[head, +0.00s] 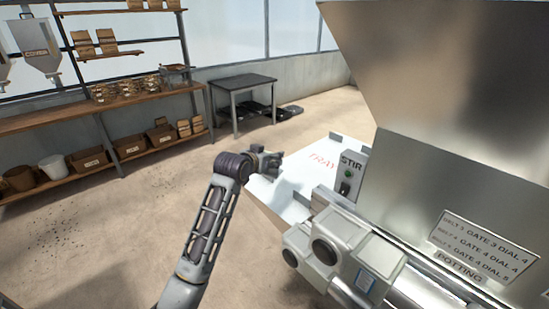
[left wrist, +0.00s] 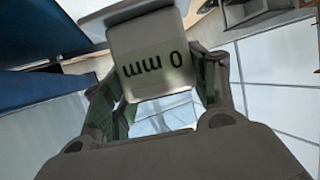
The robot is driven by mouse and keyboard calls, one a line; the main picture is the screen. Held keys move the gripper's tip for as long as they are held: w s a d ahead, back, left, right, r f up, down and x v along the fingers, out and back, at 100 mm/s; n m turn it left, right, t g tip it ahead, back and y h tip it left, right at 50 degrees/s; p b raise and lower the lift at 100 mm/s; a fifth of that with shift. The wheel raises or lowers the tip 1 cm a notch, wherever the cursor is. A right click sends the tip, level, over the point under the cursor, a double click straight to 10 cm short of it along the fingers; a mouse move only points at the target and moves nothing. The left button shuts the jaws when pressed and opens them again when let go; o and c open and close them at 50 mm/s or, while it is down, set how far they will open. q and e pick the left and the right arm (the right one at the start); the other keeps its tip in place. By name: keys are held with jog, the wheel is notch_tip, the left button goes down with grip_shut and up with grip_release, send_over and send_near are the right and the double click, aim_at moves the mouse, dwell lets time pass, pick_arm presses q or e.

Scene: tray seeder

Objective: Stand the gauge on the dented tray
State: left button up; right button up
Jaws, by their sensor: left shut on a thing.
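My left gripper (head: 268,161) is in the middle of the head view, at the near left edge of a white surface with red "TRAY" lettering. In the left wrist view my left gripper (left wrist: 155,98) is shut on the gauge (left wrist: 152,65), a pale grey block marked "0 mm" that appears upside down between the fingers. In the head view the gauge is too small to make out. No dented tray can be made out in either view. My right gripper is in neither view.
The white surface (head: 290,187) lies beside a STIR switch box (head: 349,177) and a large metal hopper (head: 440,70) on the right. A dark table (head: 243,82) stands at the back. Shelves with pots and boxes (head: 110,100) line the left. The floor between is open.

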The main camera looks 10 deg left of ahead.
pick_arm(q)
jog(key=s+a+f+n+y, duration=0.2)
jog(key=s+f, duration=2)
jog(key=f, duration=0.5)
jog(key=shift+s+p, duration=0.35)
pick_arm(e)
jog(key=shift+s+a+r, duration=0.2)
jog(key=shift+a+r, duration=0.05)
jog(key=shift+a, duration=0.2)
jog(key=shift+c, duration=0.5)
pick_arm(q)
jog(key=shift+s+f, duration=0.1)
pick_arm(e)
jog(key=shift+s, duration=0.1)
